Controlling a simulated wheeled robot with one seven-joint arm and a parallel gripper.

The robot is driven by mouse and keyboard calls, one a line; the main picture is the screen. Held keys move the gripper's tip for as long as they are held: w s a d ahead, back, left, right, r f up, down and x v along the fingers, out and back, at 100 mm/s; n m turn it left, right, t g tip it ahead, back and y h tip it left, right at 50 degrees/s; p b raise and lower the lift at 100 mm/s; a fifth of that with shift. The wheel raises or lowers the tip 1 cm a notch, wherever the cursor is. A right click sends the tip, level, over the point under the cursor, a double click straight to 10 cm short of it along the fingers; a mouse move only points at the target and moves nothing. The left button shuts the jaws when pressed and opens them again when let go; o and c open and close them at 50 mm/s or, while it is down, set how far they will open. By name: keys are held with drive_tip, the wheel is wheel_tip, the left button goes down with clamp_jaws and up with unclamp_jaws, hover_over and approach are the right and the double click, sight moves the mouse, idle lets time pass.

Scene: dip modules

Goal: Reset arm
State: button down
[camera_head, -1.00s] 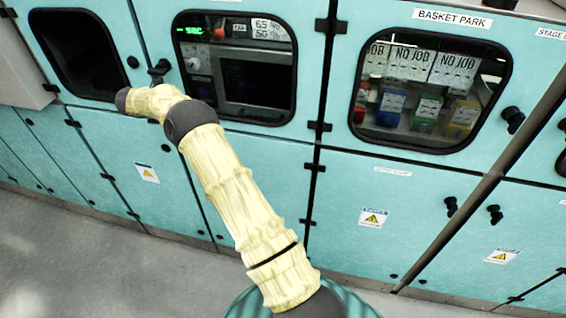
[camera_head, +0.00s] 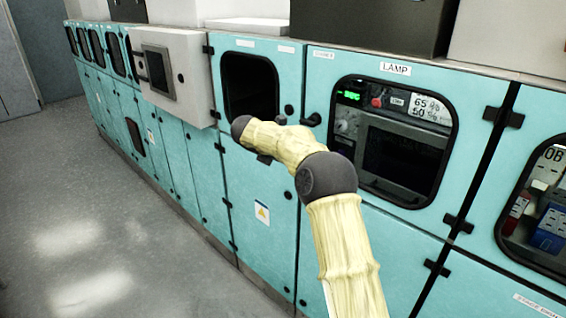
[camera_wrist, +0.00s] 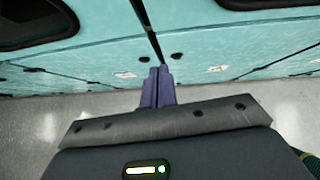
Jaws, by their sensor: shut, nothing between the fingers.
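My arm, in a pale yellow cover with dark grey joints, reaches up from the bottom of the head view. In the wrist view my gripper (camera_wrist: 159,72) shows as two purple-grey fingers side by side, shut and empty. They point toward the teal cabinet fronts and touch nothing that I can see. In the head view the end of the arm is mostly hidden behind its own links.
Teal cabinets (camera_head: 262,205) run along the wall, with dark windows (camera_head: 250,86) and a LAMP panel (camera_head: 395,68). A grey control box (camera_head: 172,75) juts out at left. Grey floor (camera_head: 95,235) lies open at left. The wrist view shows floor below the cabinets.

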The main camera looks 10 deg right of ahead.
drive_tip(key=shift+d, duration=0.1)
wheel_tip(320, 180, up, 7)
drive_tip(key=a+n+t+y, duration=0.15)
drive_tip(key=n+t, duration=0.45)
drive_tip(key=n, duration=0.8)
drive_tip(key=s+a+f+n+t+y, duration=0.15)
drive_tip(key=s+a+n+y, duration=0.35)
drive_tip(key=n, duration=0.6)
drive_tip(key=s+d+f+n+g, duration=0.2)
drive_tip(key=s+f+n, duration=0.3)
drive_tip(key=s, duration=0.7)
drive_tip(key=s+d+f+n+g, duration=0.3)
drive_tip(key=s+f+n+g, duration=0.2)
drive_tip(key=s+n, duration=0.3)
drive_tip(key=s+d+f+n+g, duration=0.3)
drive_tip(key=s+f+n, duration=0.3)
drive_tip(key=s, duration=1)
drive_tip(key=shift+n+g, duration=0.55)
drive_tip(key=shift+n, duration=0.15)
drive_tip(key=shift+s+d, duration=0.1)
drive_tip(key=shift+s, duration=0.1)
